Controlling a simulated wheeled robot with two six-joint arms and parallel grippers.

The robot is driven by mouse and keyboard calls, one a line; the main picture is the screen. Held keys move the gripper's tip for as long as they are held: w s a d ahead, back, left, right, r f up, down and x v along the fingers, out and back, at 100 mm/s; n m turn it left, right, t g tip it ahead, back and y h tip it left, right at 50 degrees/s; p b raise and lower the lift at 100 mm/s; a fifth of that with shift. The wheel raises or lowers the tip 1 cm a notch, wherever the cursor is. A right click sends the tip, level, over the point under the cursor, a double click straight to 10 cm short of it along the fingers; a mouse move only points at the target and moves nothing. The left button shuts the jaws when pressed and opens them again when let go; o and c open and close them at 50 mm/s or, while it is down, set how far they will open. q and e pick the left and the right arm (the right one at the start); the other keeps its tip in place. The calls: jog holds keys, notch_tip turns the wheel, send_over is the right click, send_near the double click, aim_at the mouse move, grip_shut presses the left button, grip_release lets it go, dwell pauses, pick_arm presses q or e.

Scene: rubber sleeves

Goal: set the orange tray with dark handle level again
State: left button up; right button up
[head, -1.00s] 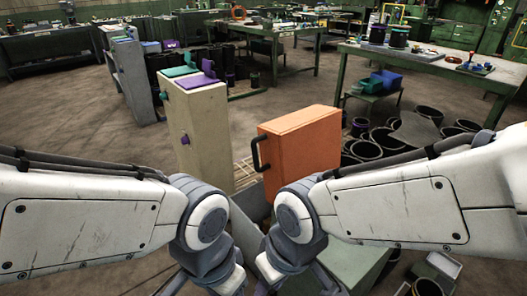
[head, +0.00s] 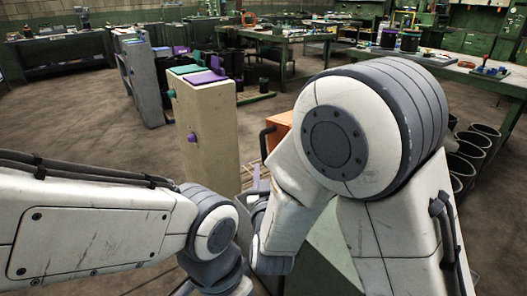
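The orange tray (head: 281,122) stands past my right arm, right of a tall beige cabinet. Only its upper left part shows; my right arm hides the rest. Its dark handle (head: 265,143) is on its left side, facing me. Whether the tray is level cannot be told from this part. My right arm is folded up across the middle of the view, its lower link reaching down below the handle. My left arm comes in low from the left, its wrist near the bottom middle. Neither gripper's fingers can be made out.
The beige cabinet (head: 208,125) has a purple knob on its front and teal and purple pieces on top. Black tubs (head: 470,160) stand on the floor at the right, below a green workbench (head: 490,82). Open floor (head: 80,125) lies to the left.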

aim_at(263, 151)
jog(key=w, duration=1)
jog(key=shift+a, duration=0.2)
jog(key=shift+c, duration=0.2)
grip_shut()
dwell(0.9)
